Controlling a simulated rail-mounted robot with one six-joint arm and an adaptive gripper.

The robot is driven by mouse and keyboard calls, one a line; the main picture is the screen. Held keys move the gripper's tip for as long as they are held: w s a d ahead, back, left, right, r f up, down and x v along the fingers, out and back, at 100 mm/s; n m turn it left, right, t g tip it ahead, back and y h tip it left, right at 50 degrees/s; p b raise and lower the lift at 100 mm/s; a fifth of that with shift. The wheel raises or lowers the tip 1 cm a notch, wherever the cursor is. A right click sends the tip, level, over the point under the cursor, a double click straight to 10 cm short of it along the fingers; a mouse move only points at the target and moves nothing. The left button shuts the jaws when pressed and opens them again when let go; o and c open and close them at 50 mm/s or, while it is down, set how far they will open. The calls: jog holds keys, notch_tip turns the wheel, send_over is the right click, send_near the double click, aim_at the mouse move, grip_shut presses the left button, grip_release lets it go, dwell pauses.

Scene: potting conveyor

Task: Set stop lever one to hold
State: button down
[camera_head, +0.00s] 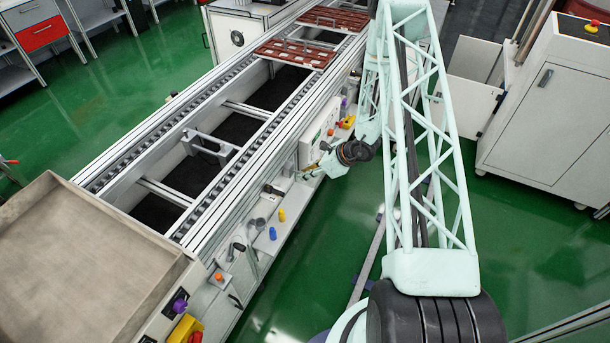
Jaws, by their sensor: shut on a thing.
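My gripper (310,172) is small in the view, at the near side of the conveyor (205,125), just below a white control box (318,136). Its fingers point left towards the conveyor's side ledge and are shut on a small part there. That part is mostly hidden by the fingers and too small to make out; I cannot tell whether it is stop lever one. A dark lever-like part (272,190) stands on the ledge to the left of my gripper. Another grey lever-like part (238,247) is further down the ledge. No lever's label or setting can be read.
Yellow (282,215) and blue (272,233) knobs stand along the ledge. A large tray (75,255) is at the lower left. Brown-red slatted trays (297,53) sit on the far conveyor. A white cabinet (550,110) stands right. Green floor lies open between.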

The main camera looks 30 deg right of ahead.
jog(key=shift+w+a+r+g+h+p, duration=0.1)
jog(key=shift+r+g+h+p, duration=0.2)
jog(key=shift+r+g, duration=0.1)
jog(key=shift+w+a+r+g+h+p, duration=0.1)
jog(key=shift+r+g+h+p, duration=0.15)
jog(key=shift+r+g, duration=0.15)
jog(key=shift+w+a+r+g+h+p, duration=0.2)
jog(key=shift+r+g+h+p, duration=0.3)
jog(key=shift+g+p, duration=0.5)
jog(key=c, duration=2.6)
grip_release()
jog(key=shift+w, duration=0.1)
jog(key=shift+o, duration=0.2)
jog(key=shift+d+r, duration=0.1)
jog(key=shift+r, duration=0.05)
jog(key=v, duration=1.1)
jog(key=shift+r, duration=0.3)
